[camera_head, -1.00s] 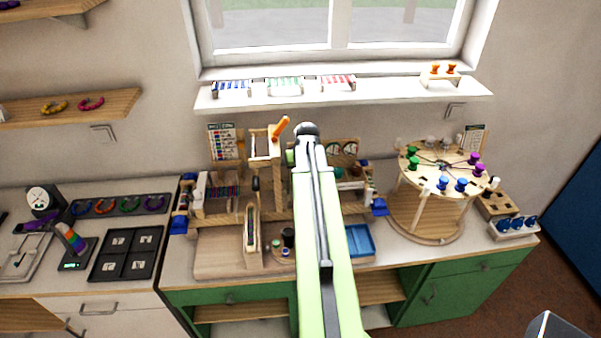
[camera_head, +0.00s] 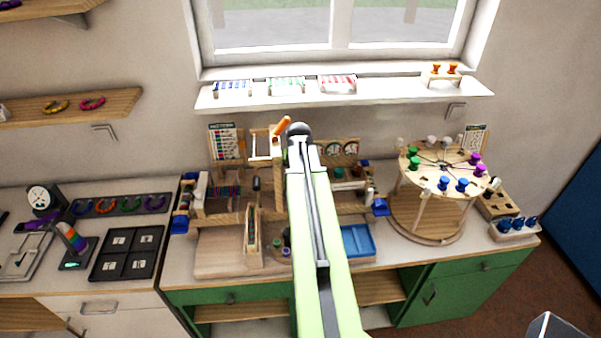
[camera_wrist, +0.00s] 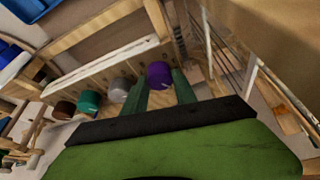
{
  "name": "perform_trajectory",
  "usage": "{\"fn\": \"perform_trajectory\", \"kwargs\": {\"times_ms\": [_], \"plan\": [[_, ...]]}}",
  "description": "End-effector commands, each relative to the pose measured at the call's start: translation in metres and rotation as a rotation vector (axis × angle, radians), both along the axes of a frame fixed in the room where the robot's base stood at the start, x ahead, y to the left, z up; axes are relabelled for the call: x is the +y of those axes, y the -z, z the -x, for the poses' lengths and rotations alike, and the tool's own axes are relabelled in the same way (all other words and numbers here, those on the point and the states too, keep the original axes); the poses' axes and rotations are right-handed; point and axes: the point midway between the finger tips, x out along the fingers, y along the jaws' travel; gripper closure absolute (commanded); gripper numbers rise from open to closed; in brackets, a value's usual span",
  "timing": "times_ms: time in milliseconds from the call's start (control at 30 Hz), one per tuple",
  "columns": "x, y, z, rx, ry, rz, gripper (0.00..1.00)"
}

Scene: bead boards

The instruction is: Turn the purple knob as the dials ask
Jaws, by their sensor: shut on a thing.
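In the wrist view the purple knob (camera_wrist: 159,75) is at the right end of a row of knobs. My gripper (camera_wrist: 161,88) is shut on it, one green finger on each side. A grey knob (camera_wrist: 119,90), a teal knob (camera_wrist: 88,102) and a brown knob (camera_wrist: 63,110) stand to its left, apart from the fingers. In the head view two round dials (camera_head: 341,148) stand on the wooden rig behind my arm; their needles are too small to read. My arm hides the purple knob and my gripper there.
An orange-handled crank (camera_head: 281,127) stands just left of my arm. A blue tray (camera_head: 356,240) lies in front of the rig. A round table with coloured pegs (camera_head: 432,171) stands at the right. A bare wooden board (camera_head: 220,255) lies at the front left.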

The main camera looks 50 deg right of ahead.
Motion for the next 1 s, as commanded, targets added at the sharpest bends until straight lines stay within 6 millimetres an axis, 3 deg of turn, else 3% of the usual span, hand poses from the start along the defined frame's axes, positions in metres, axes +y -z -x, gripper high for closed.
{"fn": "perform_trajectory", "kwargs": {"times_ms": [33, 167, 467, 567, 767, 1000], "plan": [[0.000, -0.001, -0.001, -0.003, -0.002, 0.001, 0.63], [0.000, 0.000, -0.001, -0.002, -0.001, 0.001, 0.46], [0.000, -0.001, 0.000, -0.001, -0.001, 0.000, 0.45], [0.000, -0.011, 0.000, -0.001, -0.001, 0.000, 0.45], [0.000, -0.057, -0.001, -0.002, -0.001, 0.001, 0.45], [-0.020, -0.086, 0.061, -0.002, 0.004, 0.000, 0.45]]}}
